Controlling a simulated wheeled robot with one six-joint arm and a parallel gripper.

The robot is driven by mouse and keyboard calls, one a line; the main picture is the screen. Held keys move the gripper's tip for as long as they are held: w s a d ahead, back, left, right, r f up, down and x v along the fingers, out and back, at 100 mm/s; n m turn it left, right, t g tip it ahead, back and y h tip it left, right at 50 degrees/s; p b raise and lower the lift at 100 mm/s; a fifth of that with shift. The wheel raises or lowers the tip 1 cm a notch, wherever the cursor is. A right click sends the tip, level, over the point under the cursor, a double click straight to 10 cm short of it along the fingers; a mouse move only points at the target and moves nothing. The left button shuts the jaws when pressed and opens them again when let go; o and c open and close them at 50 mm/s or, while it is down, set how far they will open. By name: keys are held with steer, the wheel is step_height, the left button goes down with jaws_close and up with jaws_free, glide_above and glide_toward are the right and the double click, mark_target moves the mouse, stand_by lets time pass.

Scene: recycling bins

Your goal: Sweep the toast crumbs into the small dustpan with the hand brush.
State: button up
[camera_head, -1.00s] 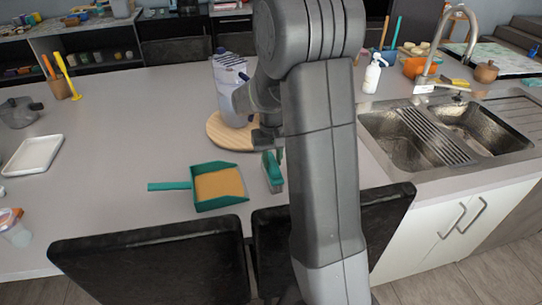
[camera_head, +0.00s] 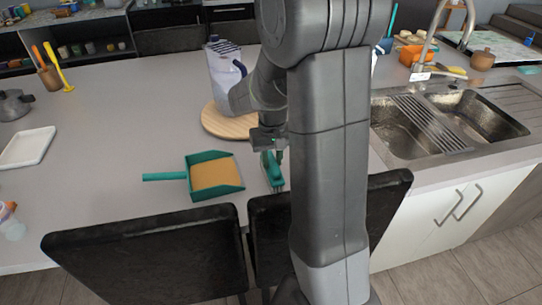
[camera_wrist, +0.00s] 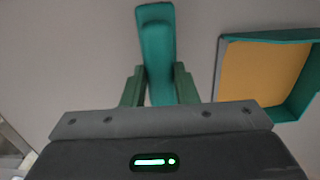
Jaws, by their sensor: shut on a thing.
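The small dustpan (camera_head: 216,176) lies on the counter, teal with a tan inner floor, its handle pointing left. The teal hand brush (camera_head: 272,170) is just right of the dustpan, apart from it, with its bristle end low at the counter. My gripper (camera_head: 268,142) is above the brush and shut on it. In the wrist view the brush (camera_wrist: 156,45) stands between the two fingers of my gripper (camera_wrist: 158,85), and the dustpan (camera_wrist: 226,75) is at the right. I cannot make out any toast crumbs in either view.
A round wooden board (camera_head: 228,124) with a white and blue container (camera_head: 223,75) on it stands behind the brush. A white tray (camera_head: 27,147) lies at the left. Black chairs (camera_head: 150,255) line the front edge. The sink (camera_head: 455,118) is at the right.

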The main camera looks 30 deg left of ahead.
steer(key=shift+s+d+f, duration=0.15)
steer(key=shift+s+d, duration=0.6)
steer(key=shift+s, duration=0.1)
steer(key=shift+w+d, duration=0.55)
steer(key=shift+d, duration=0.15)
steer(key=shift+w+a+r, duration=0.2)
steer(key=shift+w+a, duration=0.55)
steer(key=shift+w, duration=0.25)
steer(key=shift+w+a+p, duration=0.75)
steer(key=shift+w+a, duration=0.85)
steer(key=shift+w, duration=0.3)
steer(key=shift+w+a+p, duration=0.7)
steer(key=shift+w+a, duration=0.9)
steer(key=shift+w, duration=0.25)
steer(key=shift+r, duration=0.1)
step_height(320, 180, up, 7)
steer(key=p, duration=0.4)
steer(key=shift+p, duration=0.35)
